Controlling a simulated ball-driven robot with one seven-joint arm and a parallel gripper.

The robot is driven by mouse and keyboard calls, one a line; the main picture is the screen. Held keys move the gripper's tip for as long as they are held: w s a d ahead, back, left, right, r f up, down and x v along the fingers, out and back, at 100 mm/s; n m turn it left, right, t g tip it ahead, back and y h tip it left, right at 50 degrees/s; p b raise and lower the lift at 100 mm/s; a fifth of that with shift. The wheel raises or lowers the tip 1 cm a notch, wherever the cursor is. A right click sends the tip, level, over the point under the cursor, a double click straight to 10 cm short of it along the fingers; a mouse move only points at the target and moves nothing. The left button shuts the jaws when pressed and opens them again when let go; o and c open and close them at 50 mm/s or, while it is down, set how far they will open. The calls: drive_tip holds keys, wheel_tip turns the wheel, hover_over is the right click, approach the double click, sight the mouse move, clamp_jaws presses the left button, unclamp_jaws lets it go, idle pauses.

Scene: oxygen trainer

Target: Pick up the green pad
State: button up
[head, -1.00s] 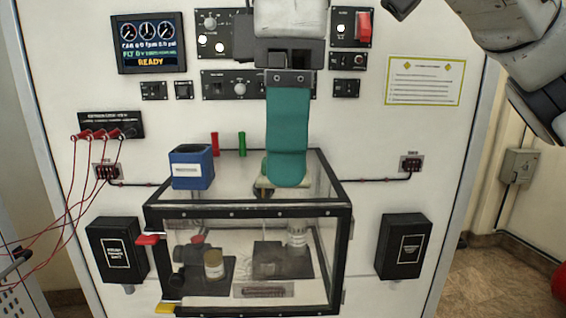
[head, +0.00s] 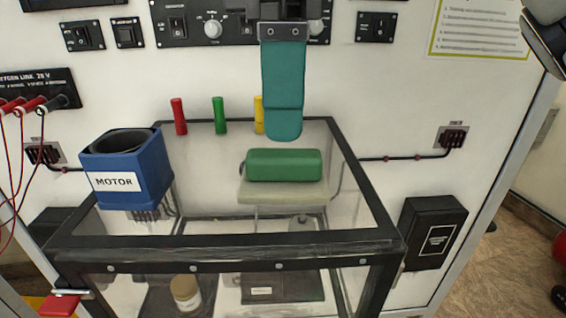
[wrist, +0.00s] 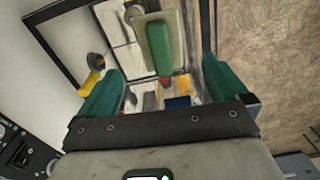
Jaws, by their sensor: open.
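A blue box labelled MOTOR (head: 124,170) stands on the case at left. Red (head: 179,117), green (head: 219,115) and yellow (head: 259,115) upright pieces line the back. The black case frame (head: 230,243) borders the top. The panel wall rises close behind.

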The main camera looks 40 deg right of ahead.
sight(289, 153)
wheel_tip(289, 153, down, 3)
drive_tip(key=shift+d+r, duration=0.1)
drive_tip(key=shift+s+d+f+p, duration=0.1)
drive_tip(key=shift+f+p, duration=0.2)
drive_tip(key=shift+f, duration=1.05)
drive_tip(key=shift+s+d+f+p, duration=0.1)
drive_tip(key=shift+f+p, duration=0.2)
drive_tip(key=shift+f, duration=1.05)
drive_tip(key=shift+c, duration=0.2)
drive_tip(key=shift+a, duration=0.1)
drive_tip(key=c, duration=1.1)
